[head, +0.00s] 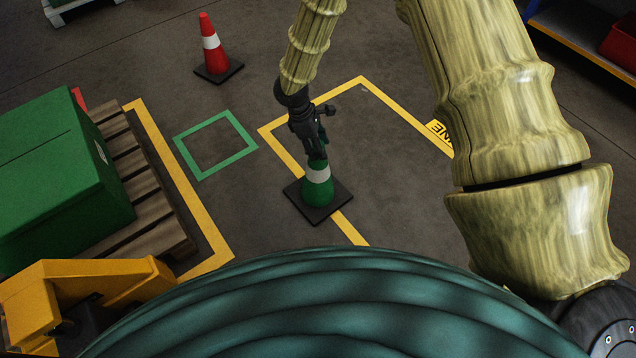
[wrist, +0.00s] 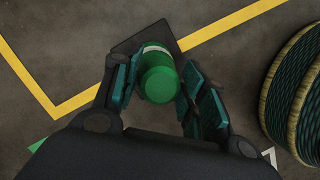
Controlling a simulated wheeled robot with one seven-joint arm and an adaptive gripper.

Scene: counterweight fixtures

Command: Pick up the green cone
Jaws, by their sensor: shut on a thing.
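The green cone (head: 318,188) has a white band and a dark square base. In the head view it stands upright on the floor, its base overlapping a yellow floor line. My gripper (head: 317,156) is above it with the fingers around its top. In the wrist view the green cone (wrist: 158,82) is seen from above between the two fingers of my gripper (wrist: 156,88), which are shut on it. Its dark base (wrist: 125,48) shows beyond the fingers. The base appears to rest on the floor; I cannot tell whether there is a small gap.
A red cone (head: 210,48) with a white band stands at the back. A green square outline (head: 215,145) is marked on the floor, empty. A wooden pallet (head: 150,205) with a green crate (head: 60,170) is at left. A shelf (head: 580,45) is at upper right.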

